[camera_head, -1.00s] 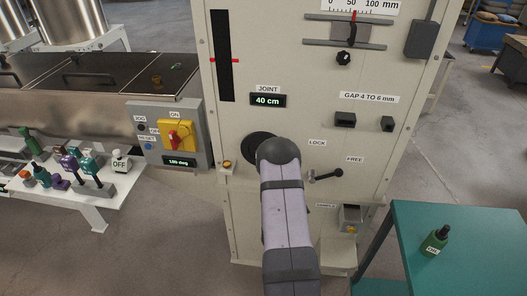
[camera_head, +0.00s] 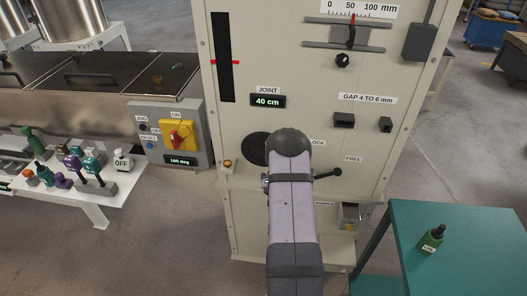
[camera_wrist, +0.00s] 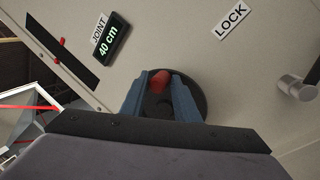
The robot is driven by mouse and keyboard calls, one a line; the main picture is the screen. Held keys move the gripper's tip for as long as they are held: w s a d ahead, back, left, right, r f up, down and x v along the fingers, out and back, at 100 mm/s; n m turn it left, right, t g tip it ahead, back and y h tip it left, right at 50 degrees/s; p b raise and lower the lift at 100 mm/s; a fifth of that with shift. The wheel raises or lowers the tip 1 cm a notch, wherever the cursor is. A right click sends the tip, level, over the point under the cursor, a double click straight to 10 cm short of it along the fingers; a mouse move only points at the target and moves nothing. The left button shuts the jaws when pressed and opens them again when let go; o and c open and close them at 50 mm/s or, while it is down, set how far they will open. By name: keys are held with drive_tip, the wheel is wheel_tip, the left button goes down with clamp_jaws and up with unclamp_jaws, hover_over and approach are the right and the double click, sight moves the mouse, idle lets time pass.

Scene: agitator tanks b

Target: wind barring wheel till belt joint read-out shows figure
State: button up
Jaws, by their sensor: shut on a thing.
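The barring wheel (camera_head: 254,148) is a dark round disc on the beige panel, partly hidden behind my arm in the head view. In the wrist view the wheel (camera_wrist: 201,97) has a red knob (camera_wrist: 160,80) that sits between the fingers of my gripper (camera_wrist: 160,92). The blue fingers are shut on this knob. The fingertips are hidden behind my arm in the head view. The joint read-out (camera_head: 268,101) is lit green and shows 40 cm; it also shows in the wrist view (camera_wrist: 108,40).
A lock lever (camera_head: 331,173) sticks out right of the wheel, close to my arm. A grey switch box (camera_head: 150,152) with a red-and-yellow switch stands left.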

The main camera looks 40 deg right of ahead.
drive_tip(key=shift+w+a+r+n+y+p, duration=0.3)
drive_tip(key=shift+r+n+y, duration=0.1)
drive_tip(key=shift+n, duration=0.6)
drive_tip(key=shift+w+a+r+n+y+p, duration=0.3)
drive_tip(key=shift+n+y, duration=0.1)
drive_tip(key=shift+n, duration=0.6)
drive_tip(key=shift+w+a+r+n+y+p, duration=0.2)
drive_tip(key=shift+w+r+n+y+p, duration=0.15)
drive_tip(key=shift+n, duration=0.65)
drive_tip(key=shift+w+a+n, duration=0.15)
drive_tip(key=shift+a+n, duration=0.05)
drive_tip(key=shift+n, duration=0.4)
drive_tip(key=n, duration=0.1)
drive_tip(key=w+a+n+y+p, duration=0.1)
drive_tip(key=n, duration=0.1)
drive_tip(key=shift+a+r, duration=0.1)
drive_tip(key=shift+r, duration=0.2)
drive_tip(key=shift+w+a+f+n+b, duration=0.1)
drive_tip(key=shift+w+f+n+b, duration=0.15)
drive_tip(key=shift+n+b, duration=0.3)
drive_tip(key=shift+b, duration=0.35)
